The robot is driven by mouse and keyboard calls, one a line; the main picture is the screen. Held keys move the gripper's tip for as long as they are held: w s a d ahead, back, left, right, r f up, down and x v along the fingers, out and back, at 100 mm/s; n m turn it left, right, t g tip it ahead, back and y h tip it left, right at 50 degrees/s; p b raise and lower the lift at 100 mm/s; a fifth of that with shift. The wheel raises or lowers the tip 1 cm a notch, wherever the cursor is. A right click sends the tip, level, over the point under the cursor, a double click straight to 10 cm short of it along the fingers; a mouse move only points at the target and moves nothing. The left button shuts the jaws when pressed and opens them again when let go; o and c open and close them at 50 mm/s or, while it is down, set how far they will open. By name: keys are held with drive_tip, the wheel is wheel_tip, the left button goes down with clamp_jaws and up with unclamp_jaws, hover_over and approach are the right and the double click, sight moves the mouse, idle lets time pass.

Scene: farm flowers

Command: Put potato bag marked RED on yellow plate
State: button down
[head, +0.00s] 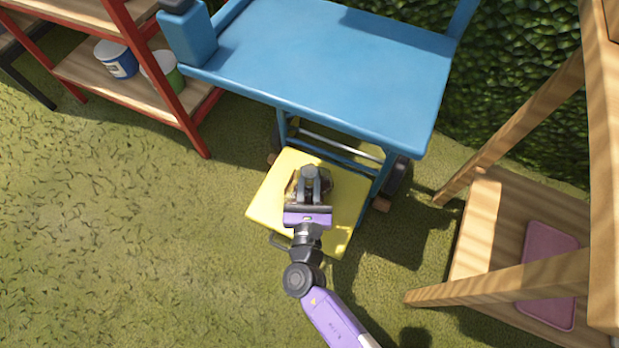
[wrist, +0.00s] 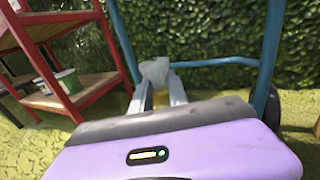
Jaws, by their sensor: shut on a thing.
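The yellow plate (head: 268,206) is a flat square at the foot of the blue cart in the head view. My gripper (head: 312,176) is over the middle of the plate and shut on a brownish bag (head: 291,188), which is mostly hidden beneath it. No RED marking can be read on the bag. In the wrist view, my gripper (wrist: 156,85) points toward the cart frame, with a pale grey shape at its tips. Whether the bag touches the plate cannot be told.
The blue cart (head: 335,55) stands behind the plate, its top overhanging near my gripper. A red-framed shelf (head: 120,85) with a blue-and-white pot (head: 116,60) and a green pot (head: 161,72) is at left. A wooden rack (head: 490,235) holds a pink plate (head: 550,262) at right. Grass is clear at left.

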drive_tip(key=shift+r, duration=0.1)
drive_tip(key=c, duration=1.3)
unclamp_jaws()
drive_tip(key=shift+s, duration=0.3)
drive_tip(key=shift+s+d+p, duration=0.15)
drive_tip(key=shift+s+p, duration=0.7)
drive_tip(key=shift+s, duration=2)
drive_tip(key=shift+s+d+p, duration=0.1)
drive_tip(key=shift+s+p, duration=0.75)
drive_tip(key=shift+s, duration=2)
